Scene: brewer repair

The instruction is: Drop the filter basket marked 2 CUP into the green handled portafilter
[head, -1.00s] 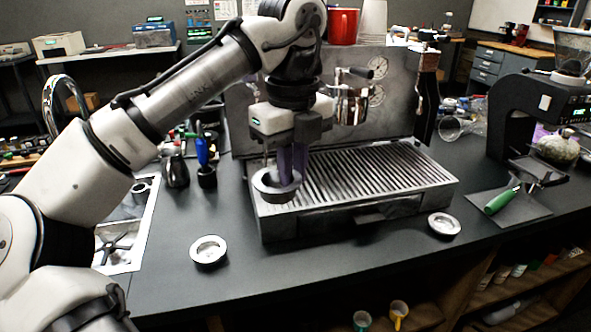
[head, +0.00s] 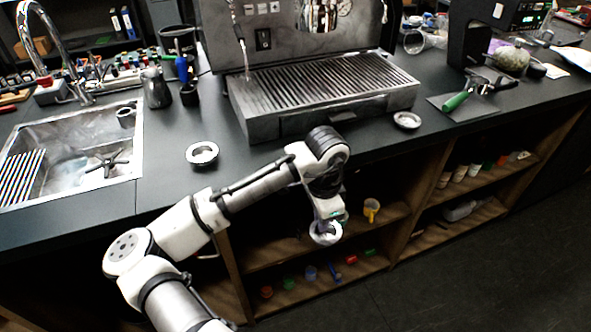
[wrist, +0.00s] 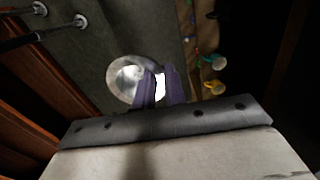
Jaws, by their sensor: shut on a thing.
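My gripper (head: 328,216) is shut on a round metal filter basket (head: 326,236), held by its rim in front of the counter, by the open shelves. In the wrist view the purple fingers (wrist: 160,82) pinch the right side of the basket (wrist: 122,76). Any marking on it is not readable. The green handled portafilter (head: 458,101) lies on a dark mat at the right of the counter, far from my gripper. Two more round metal baskets are on the counter: one left of the machine (head: 202,153), one right of it (head: 407,120). Their markings are too small to read.
The espresso machine's drip tray (head: 322,90) stands at the back middle. A sink (head: 75,150) is at the left. Shelves under the counter hold cups, including a yellow one (head: 371,208). The counter's front edge runs behind my gripper. The floor at right is clear.

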